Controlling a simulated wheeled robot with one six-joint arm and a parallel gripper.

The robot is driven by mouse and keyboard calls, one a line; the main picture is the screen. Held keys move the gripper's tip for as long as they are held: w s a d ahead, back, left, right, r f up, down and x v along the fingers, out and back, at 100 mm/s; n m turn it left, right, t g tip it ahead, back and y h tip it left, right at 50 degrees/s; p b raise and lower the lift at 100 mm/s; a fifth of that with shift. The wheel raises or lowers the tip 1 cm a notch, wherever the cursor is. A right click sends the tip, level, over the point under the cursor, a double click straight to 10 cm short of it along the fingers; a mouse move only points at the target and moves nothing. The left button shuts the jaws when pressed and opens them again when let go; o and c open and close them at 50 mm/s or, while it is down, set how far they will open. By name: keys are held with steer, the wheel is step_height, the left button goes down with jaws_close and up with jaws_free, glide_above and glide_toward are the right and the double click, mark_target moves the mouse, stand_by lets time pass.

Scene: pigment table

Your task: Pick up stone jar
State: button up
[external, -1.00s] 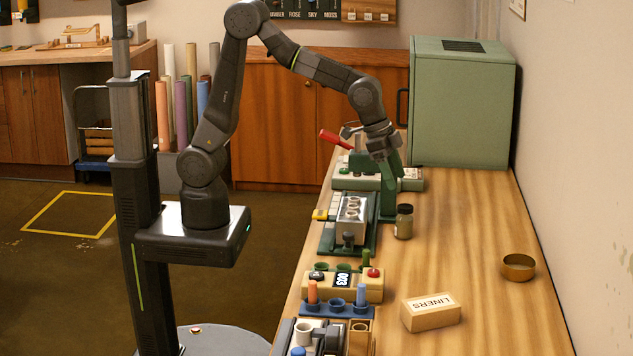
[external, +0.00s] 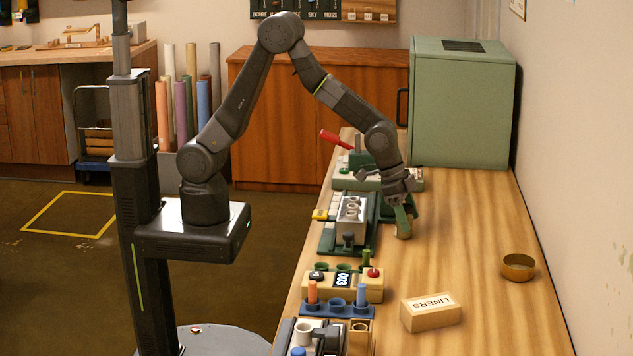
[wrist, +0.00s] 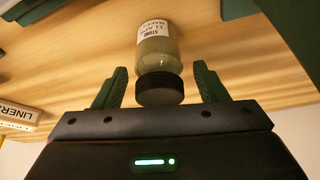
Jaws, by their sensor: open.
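The jar (wrist: 160,50) is a small clear one with grey-green contents, a dark lid and a white label. My gripper (wrist: 160,72) is open, with one green finger on each side of the jar's lid end, and gaps show on both sides in the wrist view.
A metal block with round wells (external: 351,217) on a green base stands just left of my gripper. The LINERS box (external: 431,313) and a brass bowl (external: 518,267) are nearer the front and right.

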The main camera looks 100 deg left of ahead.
steer(key=c, duration=1.1)
